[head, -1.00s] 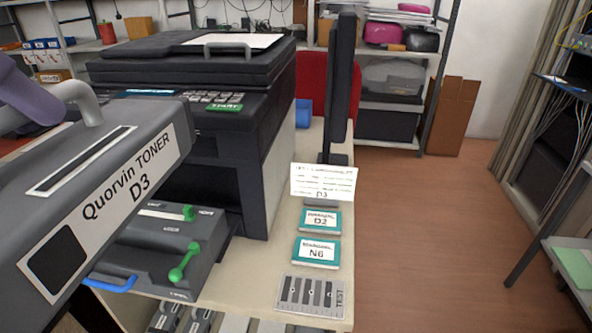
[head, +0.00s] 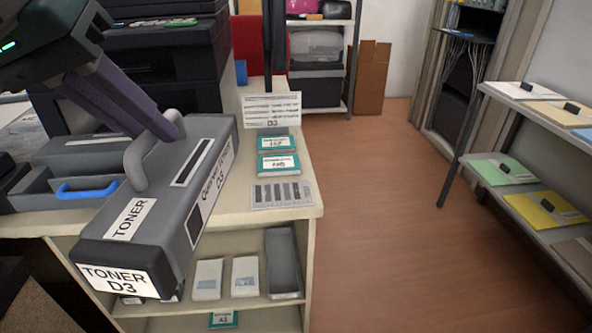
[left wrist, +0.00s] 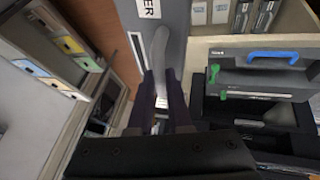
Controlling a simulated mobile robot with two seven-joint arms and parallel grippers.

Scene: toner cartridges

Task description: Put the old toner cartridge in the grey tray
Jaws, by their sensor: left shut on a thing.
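The grey toner cartridge (head: 205,185), labelled TONER D3 on its end and Quorvin on its side, hangs in the air in front of the counter. My left gripper (head: 170,128) is shut on its arched grey handle. In the left wrist view the fingers (left wrist: 161,100) close on the handle, with part of the cartridge (left wrist: 172,30) beyond. An empty grey tray (head: 283,262) stands on the shelf under the counter, right of the cartridge. My right gripper is not in view.
The printer (head: 165,70) stands at the back left, its grey drawer with a blue handle (head: 88,190) pulled out. White boxes (head: 245,277) sit beside the tray. Teal boxes (head: 278,164) and a test sheet (head: 283,194) lie on the counter. The floor to the right is clear.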

